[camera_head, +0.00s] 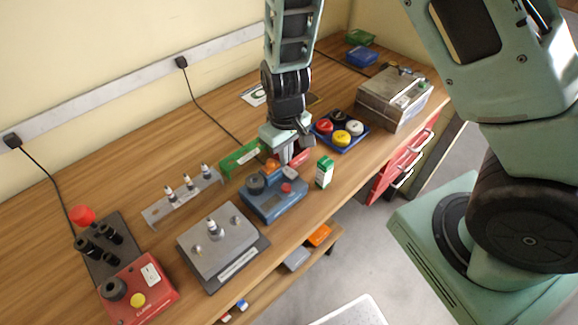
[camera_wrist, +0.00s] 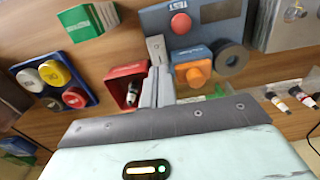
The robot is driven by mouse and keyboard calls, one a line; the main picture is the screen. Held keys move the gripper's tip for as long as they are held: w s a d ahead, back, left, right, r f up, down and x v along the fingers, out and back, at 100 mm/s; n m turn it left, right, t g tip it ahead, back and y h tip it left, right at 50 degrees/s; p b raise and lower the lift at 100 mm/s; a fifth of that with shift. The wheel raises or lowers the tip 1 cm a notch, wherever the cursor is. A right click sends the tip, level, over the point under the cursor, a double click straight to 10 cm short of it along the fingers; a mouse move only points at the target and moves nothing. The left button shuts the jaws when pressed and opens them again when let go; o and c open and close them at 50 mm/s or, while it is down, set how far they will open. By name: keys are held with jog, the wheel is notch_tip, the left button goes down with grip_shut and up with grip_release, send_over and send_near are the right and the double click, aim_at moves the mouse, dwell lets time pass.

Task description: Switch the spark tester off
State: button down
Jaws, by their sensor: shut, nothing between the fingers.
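A blue unit (camera_head: 272,203), which I take to be the spark tester, sits on the bench with a red button (camera_head: 287,187), a black ring-shaped part (camera_head: 255,184) and an orange knob (camera_head: 271,165) at its back. The wrist view shows its blue body (camera_wrist: 197,38), the red button (camera_wrist: 180,23), a dark display (camera_wrist: 220,10) and the orange knob (camera_wrist: 193,74). My gripper (camera_head: 293,157) is shut and empty above the unit's back edge. In the wrist view its fingertips (camera_wrist: 160,76) appear beside the orange knob; contact cannot be told.
A red tray (camera_wrist: 126,88) holding a small plug lies beside the fingers. A green-and-white box (camera_head: 324,172) stands right of the unit. A blue tray of coloured caps (camera_head: 340,131) and a metal case (camera_head: 393,99) are farther right. A grey plate fixture (camera_head: 222,245) stands left.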

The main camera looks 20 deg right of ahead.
aim_at(286, 169)
notch_tip(286, 169, up, 4)
jog(key=p, duration=0.3)
dwell(0.6)
jog(key=s+a+r+n+y+b, duration=0.2)
jog(key=s+a+r+b, duration=0.4)
jog(key=s, duration=0.4)
jog(key=s+r+n+h+b, duration=0.1)
jog(key=s+r, duration=0.3)
jog(key=s, duration=0.6)
jog(key=shift+a+r+n+b, duration=0.15)
jog(key=shift+r+n+b, duration=0.1)
jog(key=shift+n+b, duration=0.4)
